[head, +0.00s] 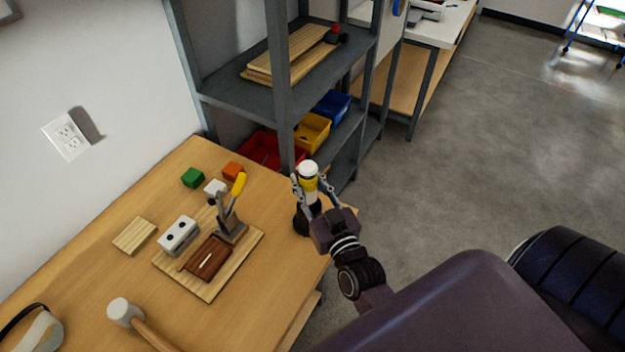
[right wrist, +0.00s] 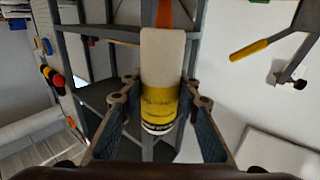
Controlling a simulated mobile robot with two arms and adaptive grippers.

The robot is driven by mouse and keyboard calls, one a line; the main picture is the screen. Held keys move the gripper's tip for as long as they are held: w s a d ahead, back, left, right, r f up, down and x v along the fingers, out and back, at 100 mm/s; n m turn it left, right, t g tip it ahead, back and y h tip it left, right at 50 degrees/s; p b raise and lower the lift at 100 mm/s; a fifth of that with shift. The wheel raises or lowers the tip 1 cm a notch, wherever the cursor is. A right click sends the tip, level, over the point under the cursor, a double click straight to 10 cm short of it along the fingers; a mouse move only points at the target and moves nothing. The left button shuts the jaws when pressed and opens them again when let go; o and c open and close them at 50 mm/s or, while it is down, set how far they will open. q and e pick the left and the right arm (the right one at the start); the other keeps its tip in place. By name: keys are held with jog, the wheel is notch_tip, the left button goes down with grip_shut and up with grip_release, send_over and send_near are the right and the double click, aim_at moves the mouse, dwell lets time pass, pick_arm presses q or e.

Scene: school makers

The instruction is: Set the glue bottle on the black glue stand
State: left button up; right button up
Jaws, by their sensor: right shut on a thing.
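The glue bottle (head: 308,183) is white with a yellow band. My right gripper (head: 309,188) is shut on it at the right edge of the wooden table. The bottle stands near upright in the head view. The black glue stand (head: 301,221) shows low behind the gripper, just under the bottle, partly hidden by a finger. I cannot tell whether the bottle touches the stand. In the right wrist view the bottle (right wrist: 160,75) lies between the two fingers of the gripper (right wrist: 160,97). My left gripper is not in view.
On the table (head: 85,232), a wooden board (head: 212,288) carries a toggle clamp (head: 232,222) with a yellow handle and a brown block. Green, white and orange cubes lie behind it. A mallet (head: 125,312) lies in front. A metal shelf (head: 232,92) stands beyond the bottle.

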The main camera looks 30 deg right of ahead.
aim_at(313, 200)
jog(key=shift+d+f+b, duration=0.2)
jog(key=shift+f+b, duration=0.55)
jog(key=shift+f, duration=0.1)
notch_tip(313, 200, down, 3)
jog(key=b, duration=0.2)
jog(key=shift+a+r+b, duration=0.1)
jog(key=shift+r+b, duration=0.1)
jog(key=shift+b, duration=0.2)
jog(key=shift+f+b, duration=0.8)
jog(key=shift+r+p, duration=0.1)
jog(key=shift+p, duration=0.45)
jog(key=shift+f+b, duration=0.4)
jog(key=shift+f, duration=0.3)
jog(key=o, duration=1)
jog(key=shift+c, duration=0.2)
jog(key=shift+s, duration=0.1)
